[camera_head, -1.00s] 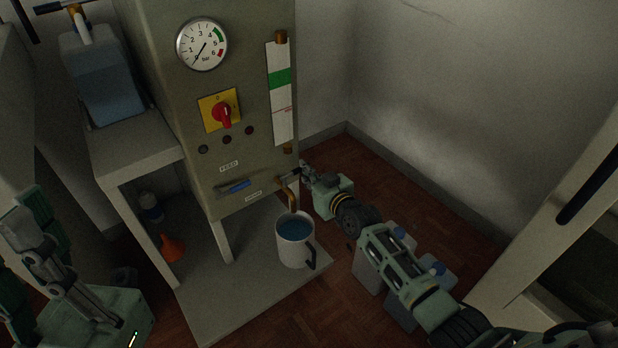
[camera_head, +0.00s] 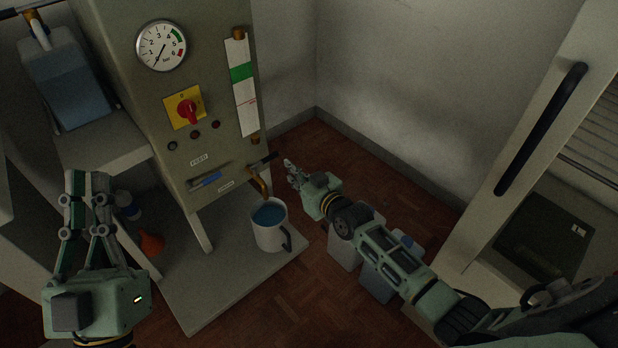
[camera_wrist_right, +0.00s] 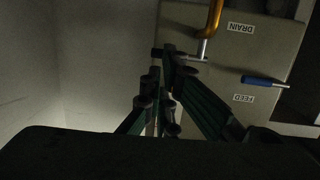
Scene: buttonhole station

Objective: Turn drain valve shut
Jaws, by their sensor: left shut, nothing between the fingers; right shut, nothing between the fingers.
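The drain valve is a brass spout (camera_head: 258,187) low on the cabinet's right side, with a dark-gripped lever (camera_head: 265,160) lying crosswise to the pipe. In the right wrist view the spout (camera_wrist_right: 214,18) is beside an upside-down DRAIN label (camera_wrist_right: 241,27). The lever's silver rod (camera_wrist_right: 200,58) runs sideways there, its dark end partly hidden by my fingers. My right gripper (camera_head: 290,170) is shut and empty, just right of the lever and apart from it in the head view. My left gripper (camera_head: 88,178) is shut and empty, left of the cabinet.
A white mug (camera_head: 269,236) of blue liquid stands below the spout on the low shelf (camera_head: 215,290). The blue feed lever (camera_head: 211,179) is left of the drain. Translucent jugs (camera_head: 343,250) stand under my right arm. An orange funnel (camera_head: 151,243) is under the bench.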

